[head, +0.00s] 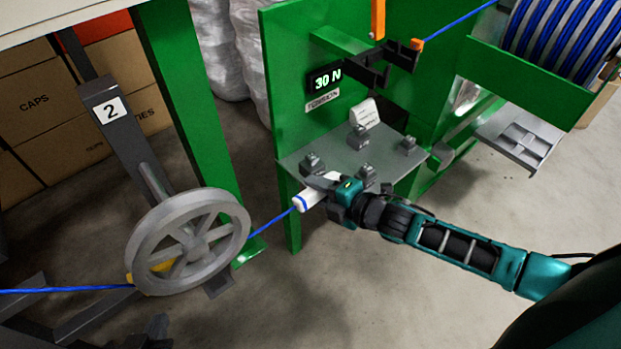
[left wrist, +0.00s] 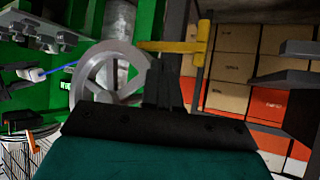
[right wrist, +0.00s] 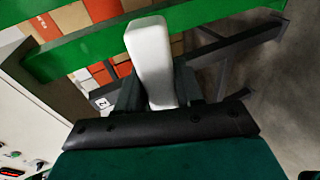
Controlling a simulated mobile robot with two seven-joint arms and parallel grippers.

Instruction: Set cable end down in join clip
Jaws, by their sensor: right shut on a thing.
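My right gripper (head: 338,196) is shut on the white cable end (head: 310,199), which it holds over the front left edge of a grey plate (head: 335,156). The white end also shows between the fingers in the right wrist view (right wrist: 152,60). The blue cable (head: 272,225) runs from it down left to a grey wheel (head: 190,240). Several small dark clips (head: 312,162) stand on the plate; I cannot tell which is the join clip. One clip (head: 367,174) is close beside the gripper. My left gripper (left wrist: 166,82) shows in the left wrist view, its fingers together and empty.
A tension display (head: 325,79) reads 30 N on the green frame behind the plate. A dark bracket (head: 382,66) juts out above the plate. A blue cable spool (head: 560,35) is at the top right. A post marked 2 (head: 112,112) carries the wheel. Boxes (head: 45,95) stand behind.

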